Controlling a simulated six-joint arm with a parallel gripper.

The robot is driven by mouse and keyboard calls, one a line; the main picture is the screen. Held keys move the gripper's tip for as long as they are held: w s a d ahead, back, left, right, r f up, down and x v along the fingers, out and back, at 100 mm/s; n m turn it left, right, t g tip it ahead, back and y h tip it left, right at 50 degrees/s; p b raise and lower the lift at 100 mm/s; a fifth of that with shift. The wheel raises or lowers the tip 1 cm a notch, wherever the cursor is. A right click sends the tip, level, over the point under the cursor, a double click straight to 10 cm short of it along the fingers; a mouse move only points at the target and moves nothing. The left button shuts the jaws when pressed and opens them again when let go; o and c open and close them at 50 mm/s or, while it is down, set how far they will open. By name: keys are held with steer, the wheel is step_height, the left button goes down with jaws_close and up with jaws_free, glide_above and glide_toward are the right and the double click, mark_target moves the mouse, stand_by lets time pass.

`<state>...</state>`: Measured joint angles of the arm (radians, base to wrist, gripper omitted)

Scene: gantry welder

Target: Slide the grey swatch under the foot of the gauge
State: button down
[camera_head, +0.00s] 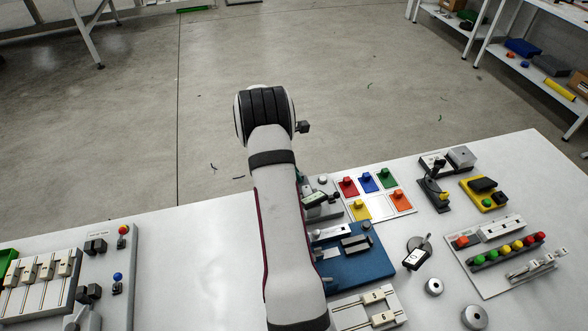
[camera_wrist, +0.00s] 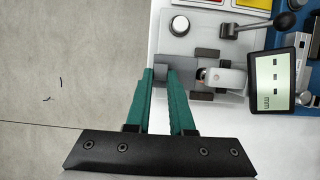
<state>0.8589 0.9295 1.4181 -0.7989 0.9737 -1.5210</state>
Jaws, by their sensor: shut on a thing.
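In the wrist view, my gripper (camera_wrist: 160,73) has its green fingers nearly together, shut on a small grey piece (camera_wrist: 160,75) that I take to be the grey swatch. In the head view, the gauge (camera_head: 315,198) shows partly beside my arm, which hides my gripper.
A swatch board holds red (camera_head: 348,186), blue (camera_head: 368,182), green (camera_head: 387,178), yellow (camera_head: 358,209) and orange (camera_head: 398,199) swatches, with one bare white place (camera_head: 379,206). The gauge base carries a round knob (camera_wrist: 180,25) and a black lever (camera_wrist: 285,20). Bare floor lies left in the wrist view.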

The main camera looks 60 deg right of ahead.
steer(key=shift+s+a, duration=0.2)
stand_by(0.3)
steer(key=shift+s+a+f, duration=0.1)
steer(key=shift+s+a, duration=0.85)
steer(key=c, duration=0.7)
jaws_free()
steer(key=shift+s, duration=0.1)
steer(key=v, duration=1.6)
steer(key=shift+d, duration=0.15)
